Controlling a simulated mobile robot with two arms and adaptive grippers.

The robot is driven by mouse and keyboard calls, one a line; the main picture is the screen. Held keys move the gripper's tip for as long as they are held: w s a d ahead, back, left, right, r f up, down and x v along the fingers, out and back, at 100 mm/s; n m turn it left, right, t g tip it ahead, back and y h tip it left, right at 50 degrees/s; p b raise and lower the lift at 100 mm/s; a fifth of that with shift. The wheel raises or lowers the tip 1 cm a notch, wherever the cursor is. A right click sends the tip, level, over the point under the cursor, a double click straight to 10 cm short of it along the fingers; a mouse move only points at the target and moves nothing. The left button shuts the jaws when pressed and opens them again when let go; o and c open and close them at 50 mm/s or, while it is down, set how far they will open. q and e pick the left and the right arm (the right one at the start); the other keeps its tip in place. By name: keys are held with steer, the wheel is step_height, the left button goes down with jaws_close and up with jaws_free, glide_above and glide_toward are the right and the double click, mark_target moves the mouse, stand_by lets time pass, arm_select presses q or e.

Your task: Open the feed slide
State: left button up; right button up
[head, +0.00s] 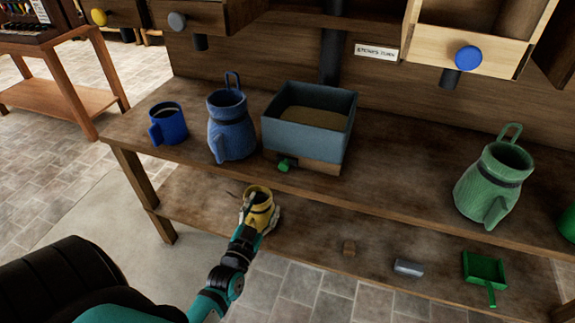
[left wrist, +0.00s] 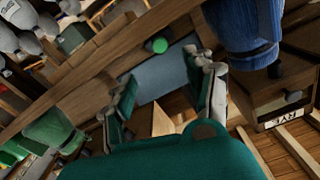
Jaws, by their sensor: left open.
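A blue-grey box (head: 322,138) of meal or grain stands on the bench, with a small green knob (head: 285,165) low on its front left. In the left wrist view the green knob (left wrist: 160,46) shows beyond the fingers, above the blue-grey box wall (left wrist: 165,75). My left gripper (head: 262,212) is open, in front of the bench edge and short of the knob, not touching it. No right gripper shows.
On the bench stand a blue mug (head: 168,124), a blue jug (head: 230,125) and a green jug (head: 494,178). A green scoop (head: 485,270) and a grey block (head: 408,268) lie on the lower shelf.

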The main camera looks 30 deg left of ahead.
mark_target(283, 169)
arm_select(q)
steer(key=x, duration=1.5)
steer(key=shift+d, duration=0.1)
steer(key=shift+w, duration=0.35)
arm_select(e)
steer(key=shift+w+r, duration=0.2)
steer(key=shift+s, duration=0.15)
arm_select(q)
jaws_close()
